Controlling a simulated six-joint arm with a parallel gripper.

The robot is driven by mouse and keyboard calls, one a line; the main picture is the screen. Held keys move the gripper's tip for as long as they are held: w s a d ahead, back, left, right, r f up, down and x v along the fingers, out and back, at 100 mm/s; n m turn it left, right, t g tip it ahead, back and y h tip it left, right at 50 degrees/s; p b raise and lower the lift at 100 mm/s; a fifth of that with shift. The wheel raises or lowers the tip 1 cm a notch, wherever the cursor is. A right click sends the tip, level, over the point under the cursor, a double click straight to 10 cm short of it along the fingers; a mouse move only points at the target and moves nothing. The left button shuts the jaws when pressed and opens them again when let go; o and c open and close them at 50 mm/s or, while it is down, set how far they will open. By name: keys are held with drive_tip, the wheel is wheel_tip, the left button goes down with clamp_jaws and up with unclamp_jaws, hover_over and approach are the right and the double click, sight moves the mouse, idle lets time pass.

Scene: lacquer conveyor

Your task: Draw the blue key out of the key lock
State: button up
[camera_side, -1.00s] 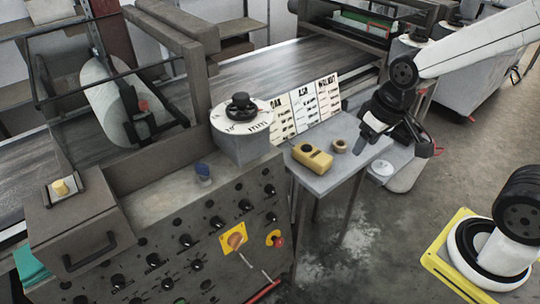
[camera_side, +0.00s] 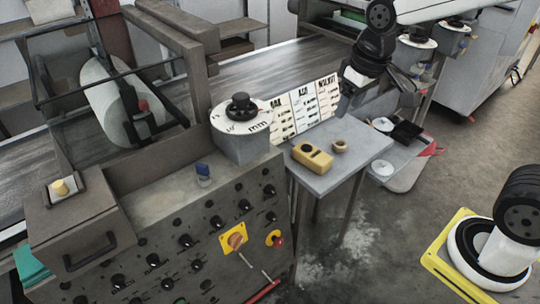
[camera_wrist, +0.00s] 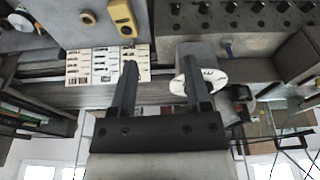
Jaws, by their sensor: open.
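The blue key (camera_side: 202,169) stands upright in the key lock (camera_side: 204,181) on top of the grey console. In the wrist view the key (camera_wrist: 227,48) is small, to the right of my fingers. How deep it sits in the lock cannot be seen. My gripper (camera_side: 346,98) is up near the wood cards, well to the right of the key and apart from it. In the wrist view my gripper (camera_wrist: 158,66) has its two fingers spread, with nothing between them.
A white dial (camera_side: 242,128) with a black knob stands between my gripper and the key. A small table (camera_side: 340,172) holds a yellow tool (camera_side: 312,158) and a ring (camera_side: 340,146). Wood cards (camera_side: 304,108) stand behind it. A dark frame rises left of the dial.

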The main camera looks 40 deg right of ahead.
drive_tip(key=w+a+r+n+g, duration=0.1)
drive_tip(key=w+a, duration=0.3)
drive_tip(key=w, duration=0.3)
drive_tip(key=w+a+r+n, duration=0.1)
drive_tip(key=w+a+r, duration=0.15)
drive_tip(key=w, duration=0.45)
drive_tip(key=n+g, duration=0.1)
drive_tip(key=n, duration=0.2)
hover_over(205, 166)
wheel_tip(205, 166, down, 6)
wheel_tip(205, 166, down, 12)
drive_tip(key=shift+r, duration=0.1)
drive_tip(key=shift+f, duration=3.9)
clamp_jaws()
